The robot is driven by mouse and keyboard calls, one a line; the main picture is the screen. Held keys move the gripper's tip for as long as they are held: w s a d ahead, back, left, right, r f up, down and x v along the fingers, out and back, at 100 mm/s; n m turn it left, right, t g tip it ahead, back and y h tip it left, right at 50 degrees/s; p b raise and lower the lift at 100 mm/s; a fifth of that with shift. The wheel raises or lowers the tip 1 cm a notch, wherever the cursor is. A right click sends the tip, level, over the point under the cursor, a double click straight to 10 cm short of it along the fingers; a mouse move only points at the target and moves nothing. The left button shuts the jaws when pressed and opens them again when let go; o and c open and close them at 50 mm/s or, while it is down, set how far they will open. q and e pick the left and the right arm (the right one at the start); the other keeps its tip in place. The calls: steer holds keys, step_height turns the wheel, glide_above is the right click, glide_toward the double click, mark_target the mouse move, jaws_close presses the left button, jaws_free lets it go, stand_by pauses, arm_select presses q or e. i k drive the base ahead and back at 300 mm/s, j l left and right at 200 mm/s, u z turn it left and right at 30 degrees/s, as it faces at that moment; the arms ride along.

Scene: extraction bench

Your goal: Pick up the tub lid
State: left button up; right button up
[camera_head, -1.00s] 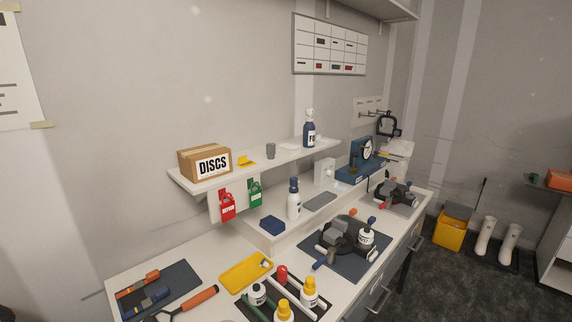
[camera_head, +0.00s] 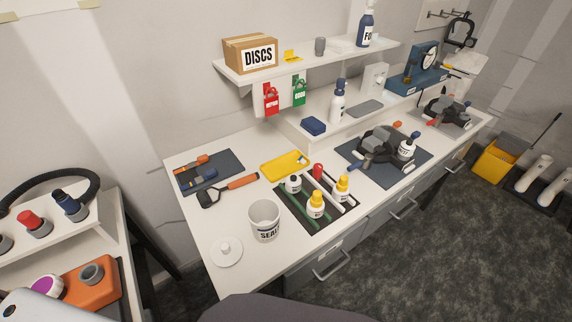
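The tub lid (camera_head: 227,251) is a flat white disc with a small knob. It lies on the white bench top (camera_head: 210,225) near its front left corner. Neither of my grippers shows in the head view.
A scraper with an orange handle (camera_head: 229,189) lies behind the tub. A black tray (camera_head: 318,221) with several bottles is to the right. A yellow tray (camera_head: 285,165) and dark mat (camera_head: 225,162) lie further back. A side table (camera_head: 110,240) with an orange device (camera_head: 75,286) stands left.

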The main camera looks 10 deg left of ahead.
mark_target(226, 251)
steer(key=u, duration=1.15)
